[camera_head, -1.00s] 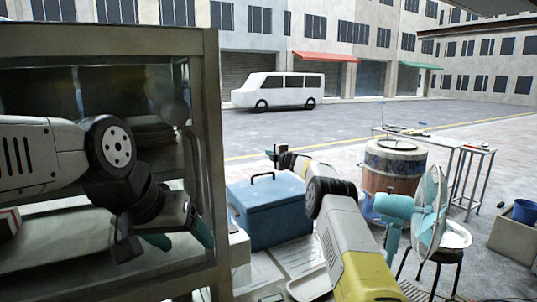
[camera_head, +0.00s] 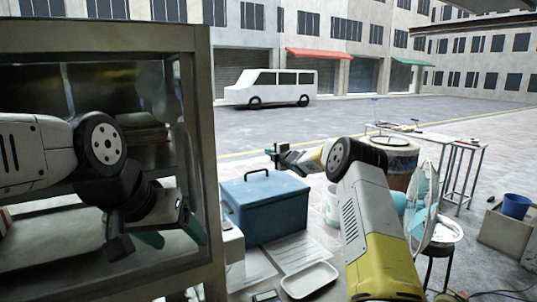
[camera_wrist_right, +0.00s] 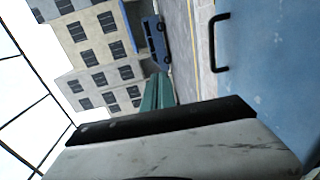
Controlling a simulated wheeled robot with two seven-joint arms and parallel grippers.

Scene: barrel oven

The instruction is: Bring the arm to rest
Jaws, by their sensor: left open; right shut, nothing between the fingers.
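My right arm (camera_head: 370,220) reaches forward from the lower right, bent at a dark joint. My right gripper (camera_head: 272,157) is small at its far end, above the back of the blue cooler box (camera_head: 265,208), apart from the lid as far as I can tell. In the right wrist view its teal fingers (camera_wrist_right: 157,92) are together with nothing between them. My left gripper (camera_head: 172,238) is at the left, among the frame of the glass-sided cabinet, its teal fingertips spread apart and empty.
The cabinet's post (camera_head: 205,150) stands close beside my left gripper. A white tray (camera_head: 310,280) lies in front of the cooler. The barrel oven (camera_head: 397,158) is partly behind my right arm. A fan (camera_head: 422,200) stands close right of that arm. A metal table (camera_head: 465,155) is further back.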

